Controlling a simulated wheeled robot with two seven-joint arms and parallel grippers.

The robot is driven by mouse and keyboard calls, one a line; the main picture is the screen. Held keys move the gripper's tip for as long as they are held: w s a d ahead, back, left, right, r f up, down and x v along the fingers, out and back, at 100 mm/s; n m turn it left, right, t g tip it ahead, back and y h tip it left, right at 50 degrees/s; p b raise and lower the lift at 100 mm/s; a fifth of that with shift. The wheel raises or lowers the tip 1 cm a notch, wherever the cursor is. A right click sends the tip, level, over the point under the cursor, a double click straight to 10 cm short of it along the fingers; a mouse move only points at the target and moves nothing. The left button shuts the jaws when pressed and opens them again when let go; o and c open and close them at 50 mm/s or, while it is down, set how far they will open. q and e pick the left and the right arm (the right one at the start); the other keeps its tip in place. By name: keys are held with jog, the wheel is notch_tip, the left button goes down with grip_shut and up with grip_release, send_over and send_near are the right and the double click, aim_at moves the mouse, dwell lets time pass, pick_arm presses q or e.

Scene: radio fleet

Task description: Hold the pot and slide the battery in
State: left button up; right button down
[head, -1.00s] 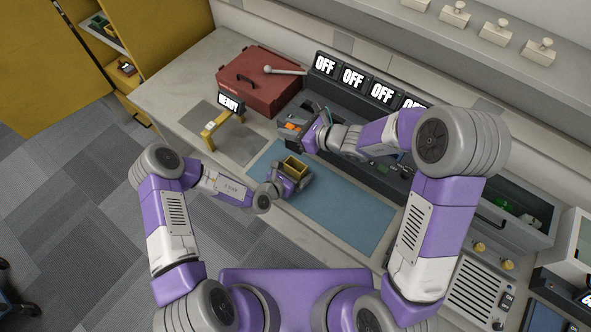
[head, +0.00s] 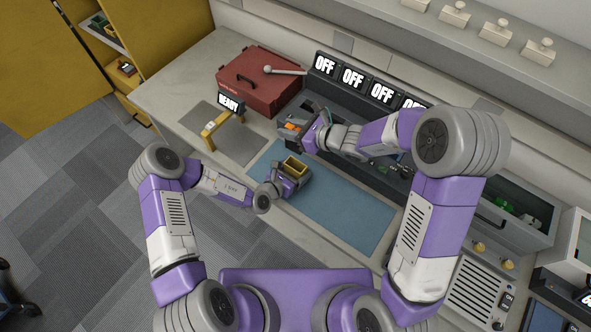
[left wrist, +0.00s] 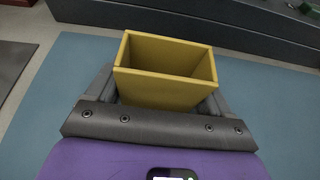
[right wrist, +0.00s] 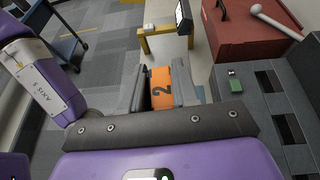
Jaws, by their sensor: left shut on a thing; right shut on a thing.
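The pot is a yellow, open-topped rectangular box (head: 296,165). My left gripper (head: 290,178) is shut on it, low over the blue mat. In the left wrist view the pot (left wrist: 166,85) sits between the fingers and looks empty, though its bottom is hidden. The battery is an orange block (head: 290,127). My right gripper (head: 297,130) is shut on it near the dark rack, up and away from the pot. In the right wrist view the battery (right wrist: 161,88) shows a "2" between the fingers.
A red case (head: 262,82) and a yellow stand with a READY sign (head: 230,103) are at the left. The blue mat (head: 345,210) is clear right of the pot.

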aim_at(292, 145)
jog(key=shift+f, duration=0.1)
dwell(0.5)
jog(key=shift+m+t+h, duration=0.4)
jog(key=shift+m+t, duration=0.2)
jog(key=shift+d+f, duration=0.2)
jog(key=shift+f, duration=3.55)
jog(key=shift+f, duration=4.05)
jog(key=c, duration=0.8)
grip_release()
jog(key=shift+s, duration=0.1)
jog(key=v, duration=1.2)
